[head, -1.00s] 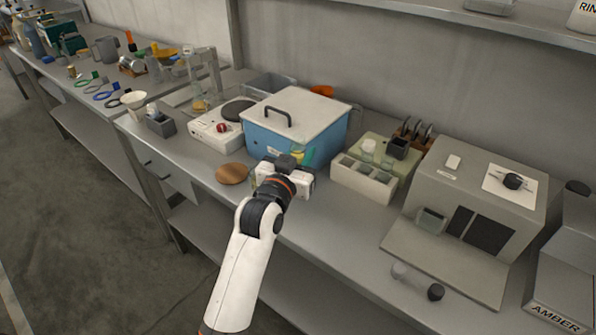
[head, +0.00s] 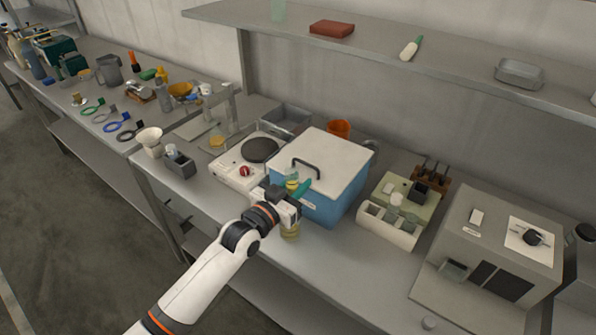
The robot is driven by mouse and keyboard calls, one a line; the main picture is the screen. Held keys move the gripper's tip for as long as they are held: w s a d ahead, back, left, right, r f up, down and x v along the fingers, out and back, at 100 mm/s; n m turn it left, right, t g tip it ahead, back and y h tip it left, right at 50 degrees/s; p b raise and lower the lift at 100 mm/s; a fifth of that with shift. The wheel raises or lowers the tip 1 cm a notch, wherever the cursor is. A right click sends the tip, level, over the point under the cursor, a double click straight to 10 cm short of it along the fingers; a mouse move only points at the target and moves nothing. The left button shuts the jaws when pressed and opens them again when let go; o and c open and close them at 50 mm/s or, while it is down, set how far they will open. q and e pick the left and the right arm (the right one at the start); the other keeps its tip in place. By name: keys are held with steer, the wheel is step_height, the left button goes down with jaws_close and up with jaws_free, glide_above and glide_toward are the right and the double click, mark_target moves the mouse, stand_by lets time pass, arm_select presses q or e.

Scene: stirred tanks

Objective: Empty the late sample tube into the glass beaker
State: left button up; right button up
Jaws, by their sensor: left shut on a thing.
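My left gripper (head: 286,203) is shut at the front left of the blue box, above the bench. A small clear tube-like piece with yellow in it (head: 292,181) shows just above the jaws, with a teal piece (head: 302,188) beside it. This looks like the held sample tube, but the jaws hide much of it and its tilt is unclear. A glass vessel with pale yellow contents (head: 290,231) shows just below the gripper; it may be the glass beaker. I cannot tell whether the two touch. My right gripper is not in view.
The blue box with a white lid (head: 335,175) stands close behind the gripper. A hotplate (head: 245,165) is to the left, a pale compartment rack (head: 388,228) to the right, a grey instrument (head: 490,262) farther right. Bare bench lies between the gripper and rack.

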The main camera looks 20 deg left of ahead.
arm_select(q)
steer(key=shift+s+d+f, duration=0.1)
steer(key=shift+s+d+f+n+g+h+p, duration=0.5)
steer(key=shift+n+g+p, duration=0.5)
steer(key=shift+n, duration=1.85)
steer(key=shift+s+d+f+n+g+h+p, duration=0.3)
steer(key=shift+d+f+n+g+h+p, duration=0.65)
steer(key=shift+n, duration=1.95)
steer(key=shift+s+d+f+n+g+h+p, duration=0.5)
steer(key=shift+n+p, duration=0.85)
steer(key=shift+n, duration=1.5)
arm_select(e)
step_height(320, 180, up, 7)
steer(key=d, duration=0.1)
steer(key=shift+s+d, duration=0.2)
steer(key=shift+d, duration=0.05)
arm_select(q)
steer(key=shift+a+r+y, duration=0.15)
steer(key=shift+a+y, duration=0.05)
steer(key=shift+y, duration=0.05)
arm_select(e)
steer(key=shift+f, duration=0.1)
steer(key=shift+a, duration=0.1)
